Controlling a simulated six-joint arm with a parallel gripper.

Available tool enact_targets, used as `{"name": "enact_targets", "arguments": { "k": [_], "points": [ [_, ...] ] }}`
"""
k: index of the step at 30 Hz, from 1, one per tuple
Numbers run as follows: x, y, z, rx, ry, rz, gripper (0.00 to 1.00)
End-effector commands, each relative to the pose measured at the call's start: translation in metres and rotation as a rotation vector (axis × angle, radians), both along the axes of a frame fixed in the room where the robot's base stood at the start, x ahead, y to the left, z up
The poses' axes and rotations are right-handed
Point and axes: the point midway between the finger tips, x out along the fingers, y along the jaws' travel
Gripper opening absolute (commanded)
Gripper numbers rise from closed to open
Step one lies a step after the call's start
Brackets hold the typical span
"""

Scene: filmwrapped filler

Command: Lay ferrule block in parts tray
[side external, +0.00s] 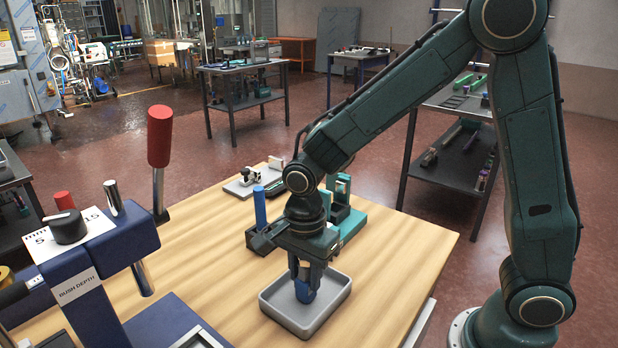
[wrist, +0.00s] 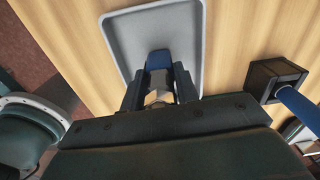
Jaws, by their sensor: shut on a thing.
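My gripper (side external: 305,281) points down over the grey parts tray (side external: 337,298). Its fingers are shut on a blue block (side external: 306,293), which I take to be the ferrule block. In the wrist view the blue block (wrist: 159,60) shows between the fingers, with a darker grey part and a brassy part nearer the palm. The tray (wrist: 195,50) lies behind and beneath it in that view. The block is over or inside the tray; I cannot tell whether it touches the floor. The rest of the tray is empty.
A dark holder with a blue upright handle (side external: 260,207) stands behind the tray, close to my wrist. A teal fixture (side external: 346,218) stands behind my gripper. A blue press labelled bush depth (side external: 90,270), with a red-knobbed lever (side external: 160,135), stands at left. The wooden table (side external: 415,240) is clear at right.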

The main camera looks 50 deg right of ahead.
Motion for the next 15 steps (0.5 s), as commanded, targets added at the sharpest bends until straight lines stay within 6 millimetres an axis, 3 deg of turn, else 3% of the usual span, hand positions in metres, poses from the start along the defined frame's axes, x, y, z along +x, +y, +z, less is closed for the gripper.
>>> {"name": "enact_targets", "arguments": {
  "k": [13,14,15],
  "points": [
    [0.0000,0.0000,-0.0043,0.000,0.000,0.000,0.00],
    [0.0000,0.0000,-0.0041,0.000,0.000,0.000,0.36],
    [0.0000,0.0000,-0.0040,0.000,0.000,0.000,0.44]
  ]
}}
